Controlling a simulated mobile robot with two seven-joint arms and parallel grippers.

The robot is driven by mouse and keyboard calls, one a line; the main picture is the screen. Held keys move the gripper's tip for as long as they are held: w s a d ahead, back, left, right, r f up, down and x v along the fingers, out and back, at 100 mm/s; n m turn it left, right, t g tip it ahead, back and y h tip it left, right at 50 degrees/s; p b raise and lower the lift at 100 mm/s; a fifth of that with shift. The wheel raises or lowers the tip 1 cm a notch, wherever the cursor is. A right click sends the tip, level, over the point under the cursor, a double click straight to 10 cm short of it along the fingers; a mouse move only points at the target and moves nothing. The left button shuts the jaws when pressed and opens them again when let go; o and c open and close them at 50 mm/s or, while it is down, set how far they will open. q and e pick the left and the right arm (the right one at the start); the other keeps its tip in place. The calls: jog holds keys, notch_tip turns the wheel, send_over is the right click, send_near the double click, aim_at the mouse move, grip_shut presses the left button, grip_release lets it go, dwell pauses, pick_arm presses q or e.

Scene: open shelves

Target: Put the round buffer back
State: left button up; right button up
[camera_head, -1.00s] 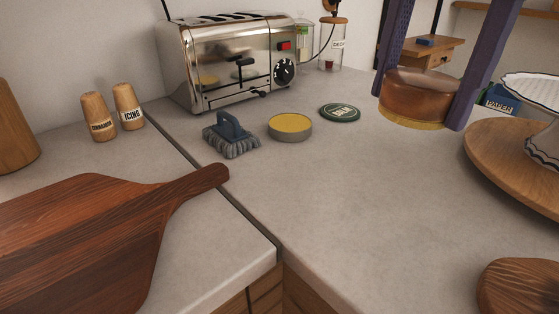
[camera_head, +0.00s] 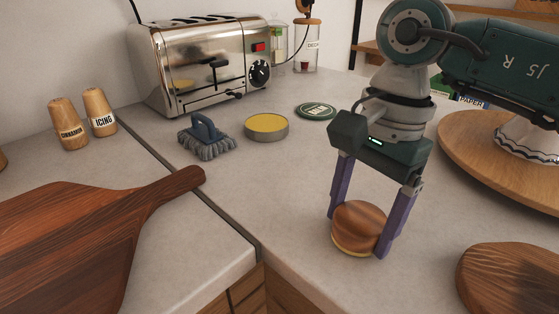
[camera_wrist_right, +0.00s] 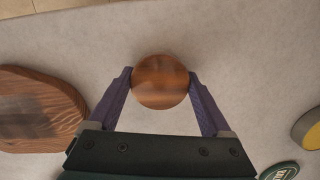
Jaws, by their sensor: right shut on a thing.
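The round buffer (camera_head: 358,227) has a brown wooden top and a yellowish pad along its bottom edge. My right gripper (camera_head: 357,235) is shut on it, with a purple finger on each side, low over the counter near its front edge. I cannot tell whether the pad touches the counter. In the right wrist view the buffer (camera_wrist_right: 160,82) sits upright between the fingertips of my right gripper (camera_wrist_right: 160,85). My left gripper is not in view.
An open tin with yellow contents (camera_head: 266,127), its green lid (camera_head: 316,111) and a blue-handled brush (camera_head: 207,138) stand near the toaster (camera_head: 195,65). A cutting board (camera_head: 75,240) lies left, a wooden board (camera_head: 512,282) at front right and a round stand (camera_head: 470,165) right.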

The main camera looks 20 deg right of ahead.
aim_at(367, 212)
jog(key=shift+f, duration=0.1)
jog(key=o, duration=1)
jog(key=shift+w+r, duration=0.1)
jog(key=shift+r, duration=0.35)
notch_tip(367, 212, up, 11)
jog(key=d, duration=0.1)
jog(key=shift+d+r, duration=0.15)
jog(key=shift+d, duration=0.1)
jog(key=shift+w+a, duration=0.1)
